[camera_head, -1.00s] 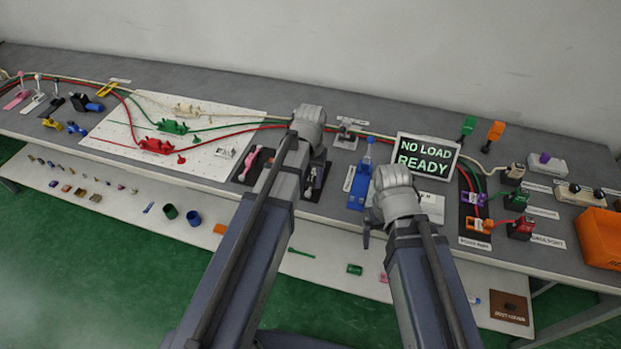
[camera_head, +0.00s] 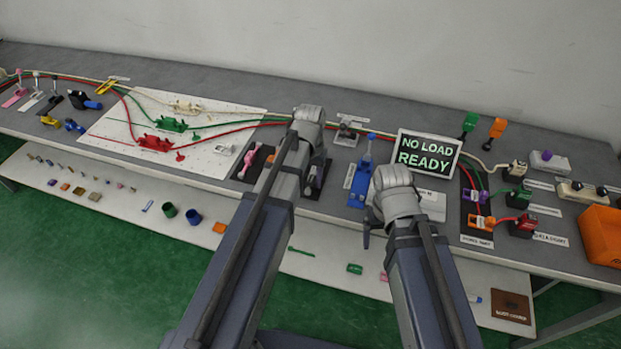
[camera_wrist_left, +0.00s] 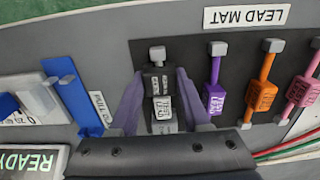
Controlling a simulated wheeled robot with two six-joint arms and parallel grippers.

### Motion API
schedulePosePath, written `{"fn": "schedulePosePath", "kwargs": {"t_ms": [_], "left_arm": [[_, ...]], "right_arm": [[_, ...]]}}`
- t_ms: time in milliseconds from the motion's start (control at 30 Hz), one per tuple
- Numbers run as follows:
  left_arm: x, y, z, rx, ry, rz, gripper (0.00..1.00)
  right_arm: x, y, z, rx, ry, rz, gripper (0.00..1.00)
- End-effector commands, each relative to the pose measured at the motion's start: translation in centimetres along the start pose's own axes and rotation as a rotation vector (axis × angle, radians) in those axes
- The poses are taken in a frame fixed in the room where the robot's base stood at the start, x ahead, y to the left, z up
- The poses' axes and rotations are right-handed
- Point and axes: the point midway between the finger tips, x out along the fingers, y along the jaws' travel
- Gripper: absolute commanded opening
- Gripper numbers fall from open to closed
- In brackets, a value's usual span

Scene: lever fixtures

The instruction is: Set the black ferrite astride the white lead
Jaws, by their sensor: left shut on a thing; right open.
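In the left wrist view, my left gripper (camera_wrist_left: 160,98) has its two purple-grey fingers on either side of the black ferrite (camera_wrist_left: 155,80), a small block with pale lettering, and is shut on it. The ferrite is over the white lead (camera_wrist_left: 161,108), whose white tag shows just below it on the dark lead mat (camera_wrist_left: 203,68). I cannot tell whether it rests fully on the lead. In the head view, my left gripper (camera_head: 318,158) is at the mat, its fingertips largely hidden by my arm. My right gripper (camera_head: 368,236) is open and empty over the bench's front edge.
Purple (camera_wrist_left: 214,80), orange (camera_wrist_left: 263,82) and pink (camera_wrist_left: 304,84) leads lie beside the white one. A blue fixture (camera_head: 360,183) and the "NO LOAD READY" sign (camera_head: 427,155) stand right of the mat. Red, green and cream cables run behind. A pegboard (camera_head: 120,122) is on the left.

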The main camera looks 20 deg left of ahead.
Motion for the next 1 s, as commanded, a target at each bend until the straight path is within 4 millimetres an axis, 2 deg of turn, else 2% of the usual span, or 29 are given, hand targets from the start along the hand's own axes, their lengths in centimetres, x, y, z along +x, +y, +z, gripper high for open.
{"fn": "schedulePosePath", "kwargs": {"t_ms": [100, 133, 400, 600, 767, 1000], "left_arm": [[-0.04, 0.00, 0.00, 0.000, 0.000, 0.000, 0.00], [-0.04, 0.00, 0.00, 0.000, 0.000, 0.000, 0.50], [-0.04, 0.00, 0.00, 0.000, 0.000, 0.000, 0.80], [-0.03, 0.00, 0.00, 0.000, 0.000, 0.000, 0.83], [-0.03, 0.00, 0.00, 0.000, 0.000, 0.000, 1.00], [-0.07, 0.00, 0.00, 0.000, 0.000, 0.000, 1.00]], "right_arm": [[-0.04, 0.00, 0.00, 0.000, 0.000, 0.000, 0.91], [-0.04, 0.00, 0.00, 0.000, 0.000, 0.000, 0.91], [-0.04, 0.00, 0.00, 0.000, 0.000, 0.000, 0.91], [-0.03, 0.00, 0.00, 0.000, 0.000, 0.000, 0.91], [-0.03, 0.00, 0.00, 0.000, 0.000, 0.000, 0.91], [-0.07, 0.01, 0.00, 0.000, 0.000, 0.000, 0.91]]}}
